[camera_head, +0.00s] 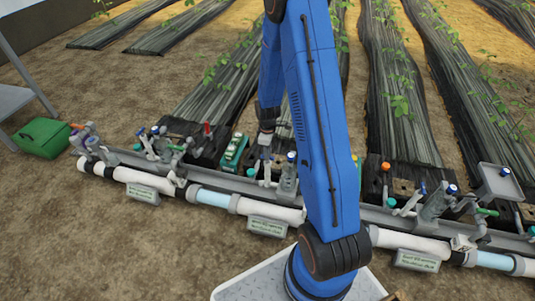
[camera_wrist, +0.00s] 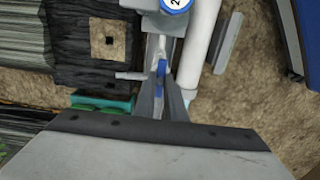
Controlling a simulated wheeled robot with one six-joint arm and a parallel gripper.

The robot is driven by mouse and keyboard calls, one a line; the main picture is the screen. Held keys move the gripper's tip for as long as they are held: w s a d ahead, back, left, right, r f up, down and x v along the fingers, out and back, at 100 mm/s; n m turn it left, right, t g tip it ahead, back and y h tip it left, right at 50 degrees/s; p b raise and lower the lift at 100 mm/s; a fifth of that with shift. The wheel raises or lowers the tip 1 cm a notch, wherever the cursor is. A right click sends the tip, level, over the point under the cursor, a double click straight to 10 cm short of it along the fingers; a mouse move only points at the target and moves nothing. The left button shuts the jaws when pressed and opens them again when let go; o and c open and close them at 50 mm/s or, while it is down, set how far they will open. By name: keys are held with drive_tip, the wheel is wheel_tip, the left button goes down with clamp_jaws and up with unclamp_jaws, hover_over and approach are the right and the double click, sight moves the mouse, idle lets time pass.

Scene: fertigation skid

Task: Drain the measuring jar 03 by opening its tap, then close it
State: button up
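My gripper (camera_head: 266,140) is lowered over the grey rail of fittings, left of my blue arm in the head view. In the wrist view my gripper's fingers (camera_wrist: 162,88) lie close together, with a small blue part (camera_wrist: 161,67) between or just beyond their tips. I cannot tell whether they grip it. A blue round cap (camera_wrist: 175,4), marked with a digit like 2, is just past the tips. I cannot make out the number 03 anywhere, so measuring jar 03 and its tap are not identified.
White pipe (camera_head: 275,211) with light blue sections runs along the rail, with small signs (camera_head: 267,227) in front. A green box (camera_head: 232,152) stands left of my gripper. Other taps (camera_head: 425,200) stand at right. A green case (camera_head: 42,138) lies far left.

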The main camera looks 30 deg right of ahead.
clamp_jaws()
drive_tip(key=m, duration=0.5)
drive_tip(key=shift+m, duration=0.3)
drive_tip(key=m, duration=1.2)
drive_tip(key=shift+m, duration=0.3)
drive_tip(key=o, duration=0.7)
unclamp_jaws()
